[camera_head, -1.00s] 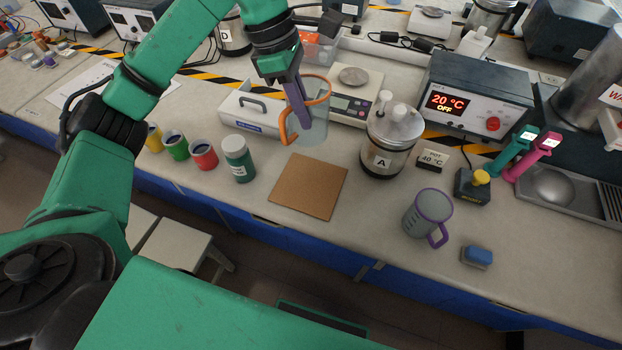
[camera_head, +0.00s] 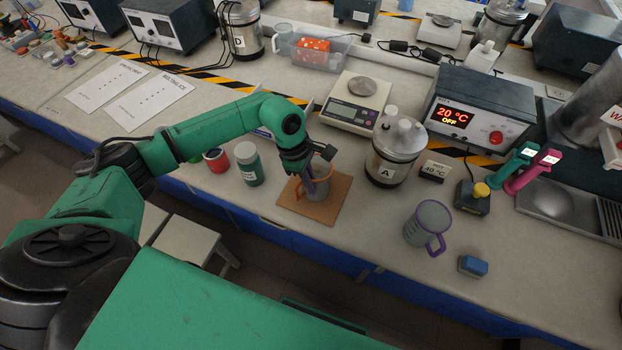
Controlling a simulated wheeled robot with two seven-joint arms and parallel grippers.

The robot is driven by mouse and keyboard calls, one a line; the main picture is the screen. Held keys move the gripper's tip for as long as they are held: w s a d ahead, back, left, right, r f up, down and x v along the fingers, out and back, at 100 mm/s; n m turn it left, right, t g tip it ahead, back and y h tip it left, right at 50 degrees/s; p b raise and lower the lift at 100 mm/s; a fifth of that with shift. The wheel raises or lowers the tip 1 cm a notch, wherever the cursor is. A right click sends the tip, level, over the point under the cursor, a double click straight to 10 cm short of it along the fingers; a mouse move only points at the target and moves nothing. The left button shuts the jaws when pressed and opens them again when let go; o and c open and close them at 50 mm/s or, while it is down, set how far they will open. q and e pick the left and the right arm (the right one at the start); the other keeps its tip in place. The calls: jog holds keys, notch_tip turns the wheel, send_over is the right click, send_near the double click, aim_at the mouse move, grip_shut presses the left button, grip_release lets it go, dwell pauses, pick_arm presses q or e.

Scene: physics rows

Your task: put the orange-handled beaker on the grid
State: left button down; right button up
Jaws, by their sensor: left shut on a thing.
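The orange-handled beaker (camera_head: 327,185) is clear with an orange rim and handle, and looks upright. It is at the square brown cork mat (camera_head: 330,214), in the middle of the view. I cannot tell whether its base touches the mat. My left gripper (camera_head: 310,187) comes from above and is shut on the beaker's near-left side, partly hiding it. A slatted grid (camera_head: 609,203) lies at the right edge beside a round basin. My right gripper is not in view.
A steel vessel marked A (camera_head: 391,155) stands right of the mat, and a green jar (camera_head: 249,165) stands left. A scale (camera_head: 354,105) is behind.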

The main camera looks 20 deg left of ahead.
pick_arm(q)
jog(key=shift+f, duration=0.15)
jog(key=c, duration=1)
grip_release()
